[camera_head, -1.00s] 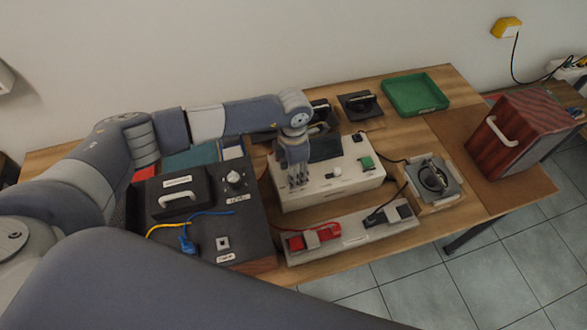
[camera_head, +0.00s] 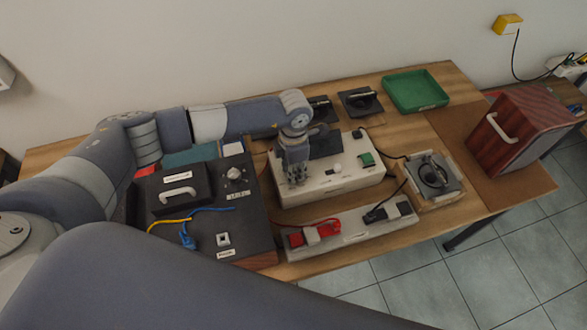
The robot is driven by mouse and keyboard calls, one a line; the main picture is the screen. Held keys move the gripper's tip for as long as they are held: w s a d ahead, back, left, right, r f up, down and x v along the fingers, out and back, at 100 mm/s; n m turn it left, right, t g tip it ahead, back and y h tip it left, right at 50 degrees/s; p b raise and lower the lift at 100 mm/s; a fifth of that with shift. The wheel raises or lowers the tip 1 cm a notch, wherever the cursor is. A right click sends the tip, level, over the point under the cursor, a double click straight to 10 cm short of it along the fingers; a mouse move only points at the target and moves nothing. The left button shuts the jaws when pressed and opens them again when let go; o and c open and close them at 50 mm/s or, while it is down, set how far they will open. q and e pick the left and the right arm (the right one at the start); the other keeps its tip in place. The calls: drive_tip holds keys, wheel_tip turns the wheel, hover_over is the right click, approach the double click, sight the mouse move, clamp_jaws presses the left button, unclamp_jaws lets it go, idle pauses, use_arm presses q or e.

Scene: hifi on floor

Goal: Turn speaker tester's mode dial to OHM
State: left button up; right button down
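I cannot tell whether the fingers touch or grip anything. No dial marking is readable. My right gripper is out of view.
A black case (camera_head: 213,222) with a handle, knob and cables stands left. A speaker driver (camera_head: 433,176) sits right, a green tray (camera_head: 416,91) behind, and a wooden speaker cabinet (camera_head: 519,131) far right.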

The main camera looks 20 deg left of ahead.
use_arm(q)
drive_tip(key=shift+f+m+b, duration=0.2)
drive_tip(key=shift+m+b, duration=0.2)
drive_tip(key=shift+b, duration=0.25)
drive_tip(key=m+b, duration=0.5)
drive_tip(key=b, duration=0.2)
drive_tip(key=shift+r+m+b, duration=0.15)
drive_tip(key=shift+m+b, duration=1.15)
drive_tip(key=shift+b, duration=0.1)
drive_tip(key=o, duration=1.1)
drive_tip(key=shift+r, duration=0.15)
wheel_tip(320, 180, up, 12)
drive_tip(key=shift+f, duration=0.1)
